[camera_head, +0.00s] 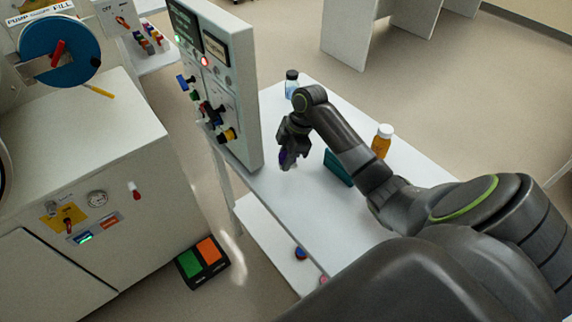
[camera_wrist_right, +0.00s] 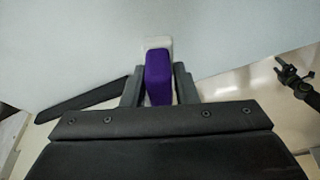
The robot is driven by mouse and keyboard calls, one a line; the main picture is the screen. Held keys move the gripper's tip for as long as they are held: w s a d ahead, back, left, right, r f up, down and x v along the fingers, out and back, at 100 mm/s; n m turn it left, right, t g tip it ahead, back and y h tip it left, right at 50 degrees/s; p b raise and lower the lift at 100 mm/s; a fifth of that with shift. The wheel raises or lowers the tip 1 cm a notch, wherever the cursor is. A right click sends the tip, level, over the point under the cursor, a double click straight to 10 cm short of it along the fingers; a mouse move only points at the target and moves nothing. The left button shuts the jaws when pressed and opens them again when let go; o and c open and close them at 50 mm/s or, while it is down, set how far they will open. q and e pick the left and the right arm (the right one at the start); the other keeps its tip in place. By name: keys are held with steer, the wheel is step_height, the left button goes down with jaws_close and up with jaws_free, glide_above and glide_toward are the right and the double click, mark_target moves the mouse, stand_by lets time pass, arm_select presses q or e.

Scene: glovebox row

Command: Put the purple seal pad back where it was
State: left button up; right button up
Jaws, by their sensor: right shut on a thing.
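The purple seal pad (camera_wrist_right: 158,78) is between the two fingers of my right gripper (camera_wrist_right: 159,88) in the right wrist view. A pale grey or white part shows at its far end. In the head view my right gripper (camera_head: 289,160) points down over the white table (camera_head: 300,208), near the upright panel, and only a little purple (camera_head: 284,158) shows at its fingers. It is shut on the pad. I cannot tell whether the pad touches the table. My left gripper does not show clearly in the head view.
A teal block (camera_head: 338,168), an amber bottle (camera_head: 381,141) with a white cap and a clear bottle (camera_head: 291,84) with a dark cap stand on the table. The control panel (camera_head: 222,90) rises at its left edge. A green and orange pedal (camera_head: 203,262) lies on the floor.

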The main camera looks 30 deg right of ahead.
steer(key=x, duration=0.3)
steer(key=shift+s+d+f, duration=0.2)
steer(key=shift+d, duration=0.1)
steer(key=shift+f, duration=0.2)
steer(key=o, duration=0.9)
steer(key=shift+o, duration=0.2)
steer(key=shift+r, duration=0.2)
steer(key=b+v, duration=0.1)
steer(key=v, duration=1.1)
steer(key=shift+d+f, duration=0.1)
